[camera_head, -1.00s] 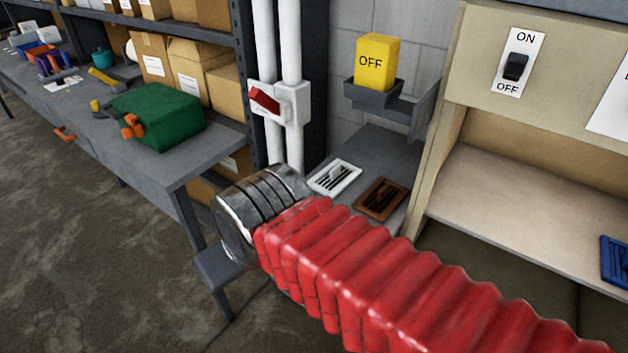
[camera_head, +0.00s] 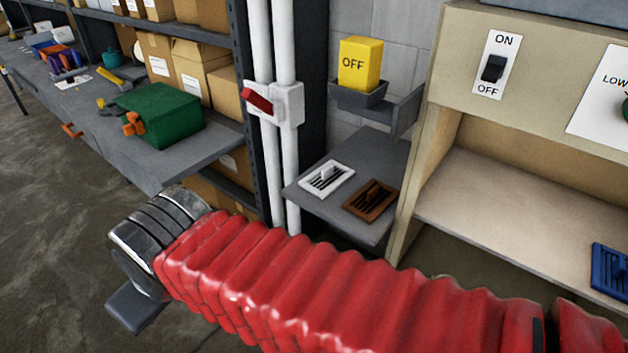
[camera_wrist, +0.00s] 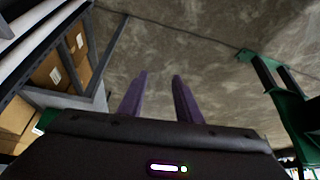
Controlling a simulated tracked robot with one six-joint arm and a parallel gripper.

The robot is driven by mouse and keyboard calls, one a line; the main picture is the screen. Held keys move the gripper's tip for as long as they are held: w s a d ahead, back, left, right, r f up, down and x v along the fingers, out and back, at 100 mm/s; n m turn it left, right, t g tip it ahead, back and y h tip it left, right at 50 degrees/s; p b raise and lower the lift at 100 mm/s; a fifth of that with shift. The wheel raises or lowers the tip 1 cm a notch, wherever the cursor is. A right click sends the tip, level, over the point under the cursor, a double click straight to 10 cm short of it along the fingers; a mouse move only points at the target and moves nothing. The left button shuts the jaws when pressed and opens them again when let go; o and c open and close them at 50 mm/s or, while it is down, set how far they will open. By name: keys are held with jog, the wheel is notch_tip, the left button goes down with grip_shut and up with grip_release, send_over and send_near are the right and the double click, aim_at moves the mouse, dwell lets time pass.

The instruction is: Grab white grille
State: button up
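The white grille (camera_head: 327,179) lies flat on a small grey shelf (camera_head: 375,152) in the head view, left of a brown grille (camera_head: 371,200). It is uncovered and nothing touches it. My red-sleeved arm crosses the lower part of that view, with its metal end left of and below the shelf. In the wrist view my gripper (camera_wrist: 160,76) shows two purple fingers standing apart with nothing between them, over bare floor. The fingers cannot be made out in the head view. The white grille is not seen in the wrist view.
White pipes with a red-handled switch box (camera_head: 275,104) stand left of the shelf. A yellow OFF block (camera_head: 360,64) sits in a holder above it. A beige cabinet (camera_head: 420,175) is on the right, with a blue grille (camera_head: 609,270). A workbench (camera_head: 105,135) with a green box (camera_head: 160,115) is left.

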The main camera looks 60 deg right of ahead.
jog(key=shift+a, duration=0.25)
jog(key=shift+o, duration=0.2)
jog(key=shift+w, duration=0.1)
